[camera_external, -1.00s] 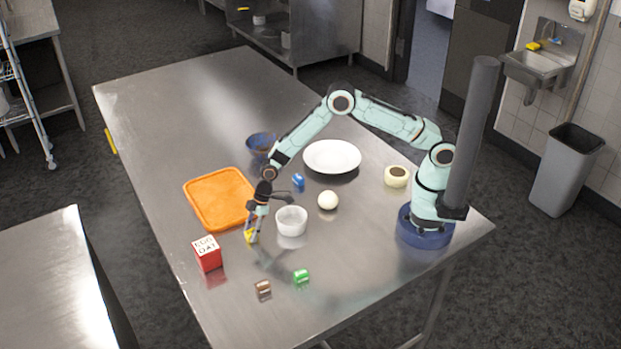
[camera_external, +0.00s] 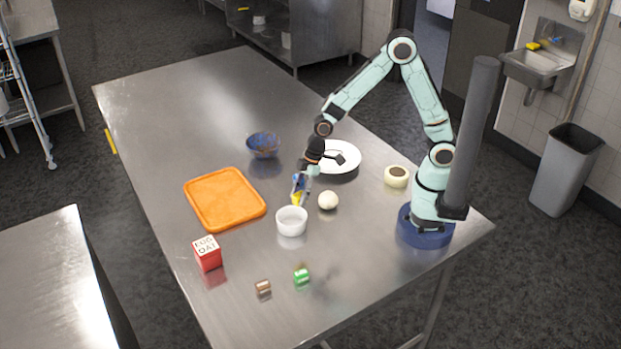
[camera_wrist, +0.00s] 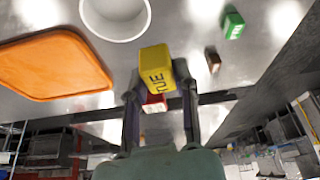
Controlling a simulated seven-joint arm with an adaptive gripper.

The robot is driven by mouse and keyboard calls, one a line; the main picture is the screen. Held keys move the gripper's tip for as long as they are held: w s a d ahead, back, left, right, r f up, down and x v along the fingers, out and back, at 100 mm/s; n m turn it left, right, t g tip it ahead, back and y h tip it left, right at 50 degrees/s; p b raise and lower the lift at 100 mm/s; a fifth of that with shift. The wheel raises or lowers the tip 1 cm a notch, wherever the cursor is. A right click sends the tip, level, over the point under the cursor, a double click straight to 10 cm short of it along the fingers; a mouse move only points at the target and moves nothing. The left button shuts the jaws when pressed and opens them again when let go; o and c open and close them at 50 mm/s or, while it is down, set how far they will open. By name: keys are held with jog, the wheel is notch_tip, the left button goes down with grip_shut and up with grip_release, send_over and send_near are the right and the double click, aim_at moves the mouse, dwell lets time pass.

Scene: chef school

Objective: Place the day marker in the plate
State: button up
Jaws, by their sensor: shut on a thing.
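My gripper (camera_external: 298,194) is shut on a yellow day marker (camera_wrist: 157,70), a small block with dark letters on it. In the external view the yellow marker (camera_external: 296,199) is at the fingertips, above the table just behind the white bowl. The white plate (camera_external: 346,168) lies to the right of and behind my gripper, partly hidden by my wrist. A green marker (camera_external: 302,277) and a brown marker (camera_external: 263,288) lie near the front.
A white bowl (camera_external: 291,222) and a pale ball (camera_external: 328,200) stand close to my gripper. An orange board (camera_external: 225,199) lies left, a blue bowl (camera_external: 263,146) behind, a red box (camera_external: 207,254) front left, and a round pale item (camera_external: 397,177) right. The table's far left is clear.

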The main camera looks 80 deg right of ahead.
jog(key=shift+s+n, duration=0.3)
jog(key=s+d+m+t+h, duration=0.1)
jog(key=s+d+m, duration=0.3)
jog(key=d, duration=0.5)
jog(key=s+d+m+h, duration=0.1)
jog(key=s+d+m, duration=0.25)
jog(key=d, duration=0.65)
jog(key=s+d+m+t+h, duration=0.1)
jog(key=s+d+m+h, duration=0.15)
jog(key=s+d, duration=0.45)
send_over(329, 160)
jog(key=s, duration=0.2)
jog(key=shift+m+y, duration=0.3)
jog(key=shift+y, duration=0.15)
jog(key=f, duration=0.5)
jog(key=a+f, duration=0.1)
jog(key=f, duration=0.2)
jog(key=shift+w, duration=0.15)
jog(key=shift+w+d+f, duration=0.15)
jog(key=shift+d+f, duration=0.05)
jog(key=shift+f, duration=0.1)
jog(key=shift+w+d+f, duration=0.15)
jog(key=shift+f, duration=1.6)
